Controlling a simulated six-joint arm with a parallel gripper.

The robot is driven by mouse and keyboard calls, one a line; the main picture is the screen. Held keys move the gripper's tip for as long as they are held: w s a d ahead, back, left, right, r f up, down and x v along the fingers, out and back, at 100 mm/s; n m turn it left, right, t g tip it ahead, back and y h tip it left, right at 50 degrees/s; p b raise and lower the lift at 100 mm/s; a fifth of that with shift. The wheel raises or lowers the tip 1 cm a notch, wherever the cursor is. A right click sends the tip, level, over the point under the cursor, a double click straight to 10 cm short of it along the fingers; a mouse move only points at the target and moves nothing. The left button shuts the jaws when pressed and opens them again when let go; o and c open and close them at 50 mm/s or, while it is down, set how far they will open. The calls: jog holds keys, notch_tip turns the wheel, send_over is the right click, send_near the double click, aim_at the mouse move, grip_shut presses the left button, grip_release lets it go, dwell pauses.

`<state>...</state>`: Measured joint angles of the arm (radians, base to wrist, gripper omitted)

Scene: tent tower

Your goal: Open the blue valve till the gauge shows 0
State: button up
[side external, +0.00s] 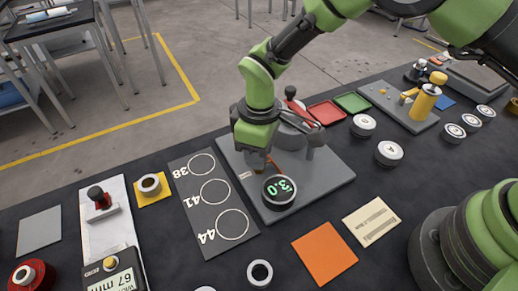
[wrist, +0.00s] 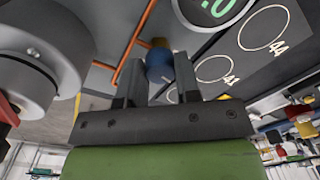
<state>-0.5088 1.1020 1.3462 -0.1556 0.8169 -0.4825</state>
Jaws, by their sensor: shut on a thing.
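The round black gauge (side external: 279,190) sits on the grey plate (side external: 325,180) and its green digits read 3.0. It also shows cut off at the top of the wrist view (wrist: 212,8). My gripper (side external: 257,160) points down over the plate, behind the gauge in the side view. In the wrist view my gripper (wrist: 158,80) has its two fingers on either side of the blue valve (wrist: 160,66), shut on it. The valve is hidden behind my gripper in the side view.
A grey cylinder (side external: 290,138) with a red top stands close beside my gripper. Orange pipes (wrist: 140,42) run by the valve. A dark board with three rings (side external: 213,203) lies left. An orange square (side external: 324,253) lies in front.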

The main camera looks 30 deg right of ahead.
jog(key=m, duration=1.1)
jog(key=shift+m, duration=2.1)
jog(key=o, duration=0.9)
notch_tip(320, 180, up, 10)
jog(key=shift+s+d, duration=0.15)
